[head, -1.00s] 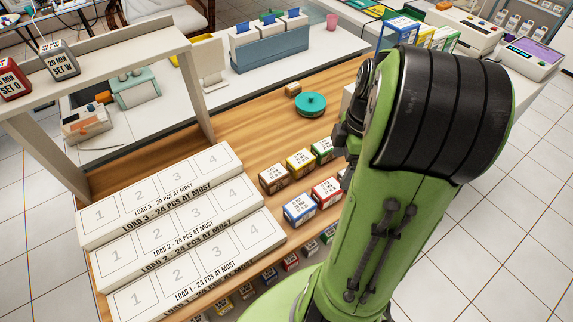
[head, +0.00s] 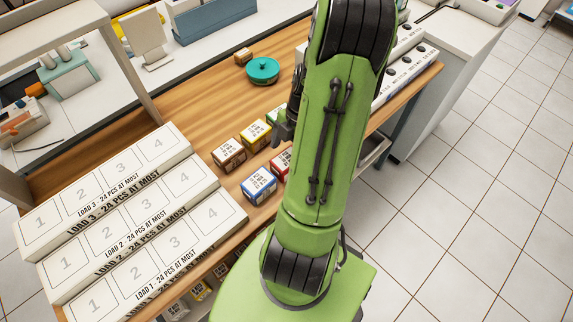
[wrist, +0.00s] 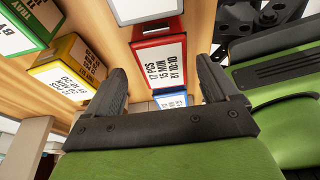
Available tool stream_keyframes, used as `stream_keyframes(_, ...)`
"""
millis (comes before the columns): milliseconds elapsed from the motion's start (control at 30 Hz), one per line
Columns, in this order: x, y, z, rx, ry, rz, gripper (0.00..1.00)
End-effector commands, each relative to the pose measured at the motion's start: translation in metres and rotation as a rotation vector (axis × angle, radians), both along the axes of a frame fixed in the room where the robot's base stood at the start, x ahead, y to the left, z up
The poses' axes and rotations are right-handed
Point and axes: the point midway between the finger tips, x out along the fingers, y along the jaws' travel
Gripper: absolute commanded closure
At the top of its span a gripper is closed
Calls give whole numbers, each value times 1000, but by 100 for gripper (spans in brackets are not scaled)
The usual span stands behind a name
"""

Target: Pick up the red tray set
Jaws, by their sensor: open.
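The red tray set (head: 281,163) is a small red box with a white printed label on the wooden table, partly hidden by my arm in the head view. In the wrist view the red box (wrist: 158,48) lies ahead, between the directions of my two fingers. My gripper (wrist: 162,74) is open with nothing between its fingers. In the head view my gripper (head: 284,128) is just above and behind the red box, mostly covered by my arm. I cannot tell whether the fingers touch the box.
A blue box (head: 259,183), brown box (head: 228,153) and yellow box (head: 255,136) stand close by. A green box (wrist: 22,28) shows in the wrist view. White numbered load trays (head: 125,228) fill the left. A teal round object (head: 262,70) lies further back.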

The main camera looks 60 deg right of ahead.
Motion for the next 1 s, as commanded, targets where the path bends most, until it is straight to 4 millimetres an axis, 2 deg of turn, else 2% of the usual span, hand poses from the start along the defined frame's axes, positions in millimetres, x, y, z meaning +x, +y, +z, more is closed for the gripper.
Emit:
stream_keyframes(100,-2,8,-25,6,2,0,13)
stream_keyframes(200,-1,13,-41,5,2,1,13)
stream_keyframes(300,-1,15,-47,3,1,0,13)
stream_keyframes(467,0,15,-45,2,2,-1,13)
stream_keyframes(567,0,15,-45,1,2,0,25)
stream_keyframes(900,0,14,-45,1,1,-1,76)
stream_keyframes(1000,0,15,-45,1,1,-1,76)
